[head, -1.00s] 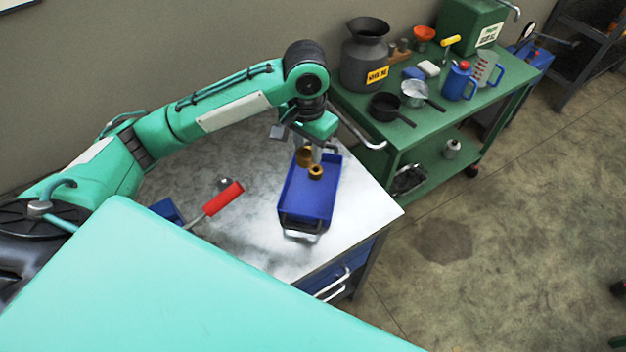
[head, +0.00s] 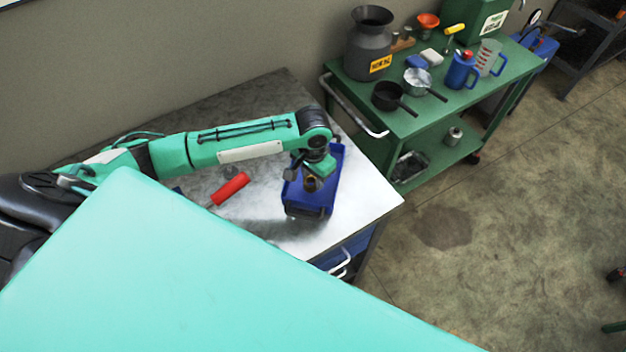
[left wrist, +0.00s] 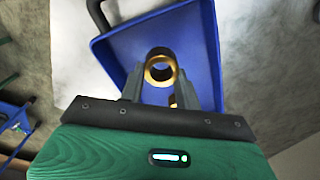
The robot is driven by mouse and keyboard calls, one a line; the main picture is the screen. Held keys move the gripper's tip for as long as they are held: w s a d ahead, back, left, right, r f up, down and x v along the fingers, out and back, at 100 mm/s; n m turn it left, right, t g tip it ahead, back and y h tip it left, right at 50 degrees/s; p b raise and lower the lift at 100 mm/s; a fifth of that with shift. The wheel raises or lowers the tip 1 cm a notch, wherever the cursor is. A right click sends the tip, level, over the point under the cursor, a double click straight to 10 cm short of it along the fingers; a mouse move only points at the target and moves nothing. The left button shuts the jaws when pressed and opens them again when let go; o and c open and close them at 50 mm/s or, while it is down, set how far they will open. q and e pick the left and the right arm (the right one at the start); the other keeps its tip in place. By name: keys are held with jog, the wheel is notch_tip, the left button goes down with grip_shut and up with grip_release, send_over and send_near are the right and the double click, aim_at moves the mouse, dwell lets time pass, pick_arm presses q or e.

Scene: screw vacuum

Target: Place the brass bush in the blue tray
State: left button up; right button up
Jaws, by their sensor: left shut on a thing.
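The blue tray (head: 325,192) stands on the metal bench top, and its floor and walls fill the middle of the left wrist view (left wrist: 205,45). My left gripper (head: 313,179) is over the tray, shut on the brass bush (head: 312,185). In the left wrist view the bush (left wrist: 150,76) shows as a ring between the fingertips, its bore facing the camera. A second small brass piece (left wrist: 173,101) shows partly behind the right finger; I cannot tell its shape. The gap between bush and tray floor is hard to judge. My right gripper is not in view.
A red-handled tool (head: 230,189) lies on the metal bench (head: 345,215) left of the tray. A green cart (head: 430,110) with a grey can (head: 368,45), pans and jugs stands at the back right. Bare bench top lies right of the tray.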

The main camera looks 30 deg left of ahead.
pick_arm(q)
notch_tip(320, 180, down, 3)
jog(key=shift+r, duration=0.1)
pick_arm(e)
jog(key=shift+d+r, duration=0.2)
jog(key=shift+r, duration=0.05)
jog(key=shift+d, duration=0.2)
pick_arm(q)
jog(key=o, duration=1.1)
notch_tip(320, 180, up, 12)
jog(key=shift+r+b, duration=0.1)
jog(key=shift+b, duration=1.05)
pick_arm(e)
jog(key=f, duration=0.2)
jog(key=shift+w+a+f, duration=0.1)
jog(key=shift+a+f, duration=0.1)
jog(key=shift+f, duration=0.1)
